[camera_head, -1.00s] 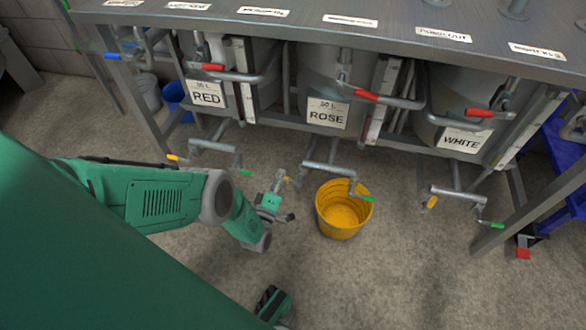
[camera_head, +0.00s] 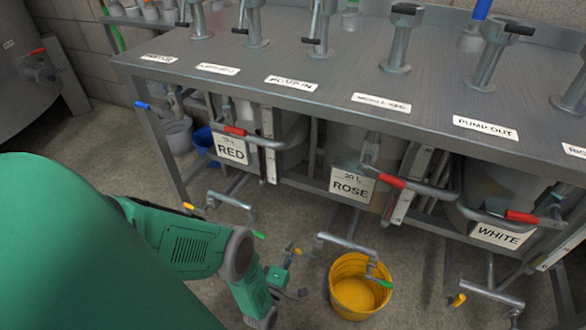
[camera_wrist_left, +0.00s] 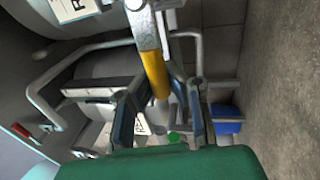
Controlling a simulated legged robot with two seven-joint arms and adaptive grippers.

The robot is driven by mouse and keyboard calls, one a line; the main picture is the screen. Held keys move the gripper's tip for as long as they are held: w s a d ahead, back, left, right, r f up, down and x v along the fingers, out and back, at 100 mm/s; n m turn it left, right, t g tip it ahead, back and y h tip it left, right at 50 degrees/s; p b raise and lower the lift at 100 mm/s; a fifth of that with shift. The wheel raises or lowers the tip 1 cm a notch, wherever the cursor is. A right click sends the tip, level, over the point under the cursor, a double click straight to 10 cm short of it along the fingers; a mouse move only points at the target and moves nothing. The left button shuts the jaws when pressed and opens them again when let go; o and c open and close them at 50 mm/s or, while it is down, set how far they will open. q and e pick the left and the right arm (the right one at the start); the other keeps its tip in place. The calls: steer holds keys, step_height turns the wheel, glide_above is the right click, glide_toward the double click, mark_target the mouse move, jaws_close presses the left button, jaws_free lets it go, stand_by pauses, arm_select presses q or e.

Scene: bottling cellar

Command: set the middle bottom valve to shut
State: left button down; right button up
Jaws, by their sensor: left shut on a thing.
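The middle bottom valve pipe (camera_head: 347,243) comes out low under the tank labelled ROSE. A yellow-orange handle (camera_head: 297,251) is at its left end, and a green handle (camera_head: 379,281) at its right end hangs over a bucket. My left gripper (camera_head: 284,268) reaches in from the left and is at the yellow-orange handle. In the left wrist view the yellow-orange handle (camera_wrist_left: 152,70) runs between the two fingers of the left gripper (camera_wrist_left: 154,94), which is shut on it. My right gripper is not in view.
A yellow bucket (camera_head: 345,302) stands on the floor right of my left gripper. Similar bottom pipes are under the RED tank (camera_head: 231,199) and the WHITE tank (camera_head: 490,291). The metal bench (camera_head: 330,75) carries red-handled pipes along its front. Open floor lies below.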

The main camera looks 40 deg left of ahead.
arm_select(q)
steer(key=shift+s+f, duration=0.25)
steer(key=shift+s, duration=0.1)
steer(key=c, duration=1.5)
jaws_free()
steer(key=shift+w, duration=0.1)
steer(key=shift+r, duration=0.1)
steer(key=v, duration=0.7)
steer(key=shift+s, duration=0.2)
